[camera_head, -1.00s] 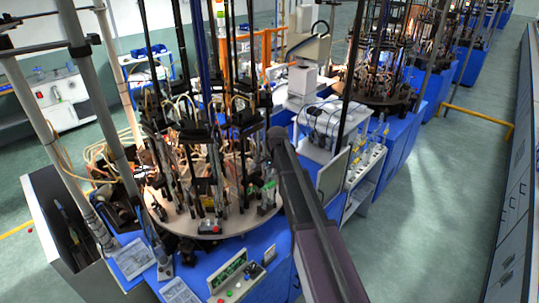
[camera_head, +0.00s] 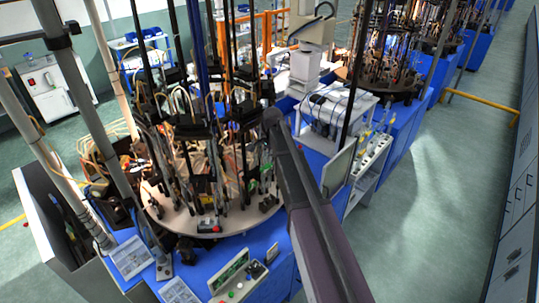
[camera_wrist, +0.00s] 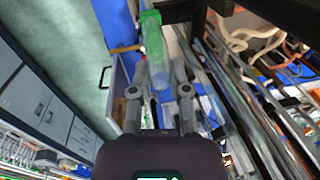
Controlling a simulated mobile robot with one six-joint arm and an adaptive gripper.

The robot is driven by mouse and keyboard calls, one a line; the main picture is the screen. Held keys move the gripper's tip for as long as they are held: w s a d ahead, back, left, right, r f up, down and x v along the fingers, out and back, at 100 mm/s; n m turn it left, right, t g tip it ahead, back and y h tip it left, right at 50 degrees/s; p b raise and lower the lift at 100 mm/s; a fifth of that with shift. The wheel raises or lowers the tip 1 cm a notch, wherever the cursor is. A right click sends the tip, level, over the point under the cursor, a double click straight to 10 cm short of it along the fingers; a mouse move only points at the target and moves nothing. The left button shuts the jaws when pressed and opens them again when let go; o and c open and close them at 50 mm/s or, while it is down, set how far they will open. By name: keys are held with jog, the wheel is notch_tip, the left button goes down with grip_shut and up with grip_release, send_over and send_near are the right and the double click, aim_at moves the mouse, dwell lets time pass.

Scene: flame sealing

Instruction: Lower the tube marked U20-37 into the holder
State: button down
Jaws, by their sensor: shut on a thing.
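In the wrist view a clear tube with a green upper part (camera_wrist: 153,38) stands between the fingers of my gripper (camera_wrist: 160,74). The gripper is shut on it near the clear lower section. I cannot read any marking on the tube. A dark bar lies close beside the tube's green end. In the head view my arm reaches in from the lower right to the edge of the round turntable (camera_head: 185,224); its gripper end is not clear among the rods. Small green parts show near there. I cannot tell which fixture is the holder.
Many dark upright rods, clamps and looped hoses crowd the turntable. A blue bench with a control panel (camera_head: 237,271) is in front. A white instrument (camera_head: 305,65) stands behind on the right.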

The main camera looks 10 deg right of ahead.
aim_at(268, 166)
jog(key=shift+w+d+f, duration=0.1)
jog(key=shift+d+f, duration=0.05)
jog(key=shift+f, duration=0.15)
jog(key=shift+f+b, duration=0.1)
jog(key=shift+b, duration=0.25)
jog(key=shift+f+b, duration=1.85)
jog(key=shift+r, duration=0.1)
dwell(0.9)
jog(key=shift+f+b, duration=1.65)
jog(key=shift+f, duration=0.15)
dwell(2.1)
jog(key=c, duration=0.5)
grip_release()
